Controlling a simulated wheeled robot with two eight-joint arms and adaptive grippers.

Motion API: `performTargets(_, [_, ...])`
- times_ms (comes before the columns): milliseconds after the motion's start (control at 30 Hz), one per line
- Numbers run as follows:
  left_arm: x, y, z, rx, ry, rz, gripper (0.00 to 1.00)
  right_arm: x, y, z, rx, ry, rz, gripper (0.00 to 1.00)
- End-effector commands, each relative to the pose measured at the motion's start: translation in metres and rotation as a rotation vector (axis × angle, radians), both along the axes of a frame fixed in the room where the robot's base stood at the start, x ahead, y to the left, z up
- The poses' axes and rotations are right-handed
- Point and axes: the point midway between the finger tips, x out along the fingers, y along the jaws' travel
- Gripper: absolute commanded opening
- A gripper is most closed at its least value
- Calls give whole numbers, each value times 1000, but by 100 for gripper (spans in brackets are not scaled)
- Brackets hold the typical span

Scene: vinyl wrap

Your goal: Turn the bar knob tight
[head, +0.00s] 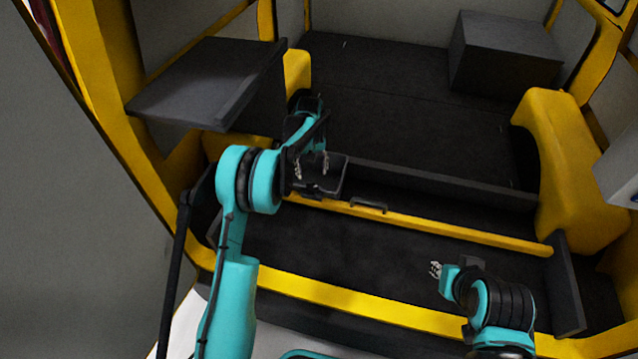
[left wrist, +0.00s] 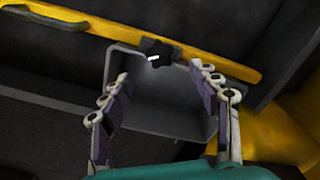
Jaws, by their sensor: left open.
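The bar knob (left wrist: 160,49) is a dark, lobed knob with a white mark, on the yellow bar (left wrist: 215,64) in the left wrist view. A grey open bin (left wrist: 150,110) lies behind and below it. My left gripper (left wrist: 160,80) is open, its two fingers apart, with the knob beyond the gap between the fingertips. Nothing is between the fingers, and I see no contact with the knob. In the head view my left gripper (head: 311,165) is above the bin, and the knob is too small to make out clearly. My right gripper (head: 436,269) is at the lower right, away from the bar.
A dark handle (head: 369,205) is on the yellow bar right of the bin. A grey shelf (head: 210,82) juts out at the left. A grey box (head: 505,55) sits at the back right. The dark floor (head: 400,100) between is clear.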

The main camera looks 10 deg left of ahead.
Motion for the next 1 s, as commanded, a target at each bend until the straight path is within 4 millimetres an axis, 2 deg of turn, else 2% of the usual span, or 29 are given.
performTargets(267, [1, 0, -26, 0, 4, 3, 62, 0, 0, -9, 0, 0, 0, 26])
performTargets(500, [1, 0, -66, -1, 3, 2, 62, 0, 0, -25, 0, 0, 0, 26])
performTargets(600, [1, 0, -78, -1, 3, 2, 62, 0, 0, -28, 0, 0, 0, 26])
performTargets(900, [1, 0, -80, -1, 3, 2, 62, 0, 0, -28, 0, 0, 0, 26])
performTargets(1000, [1, 0, -80, -1, 3, 2, 35, 0, 0, -28, 0, 0, 0, 26])
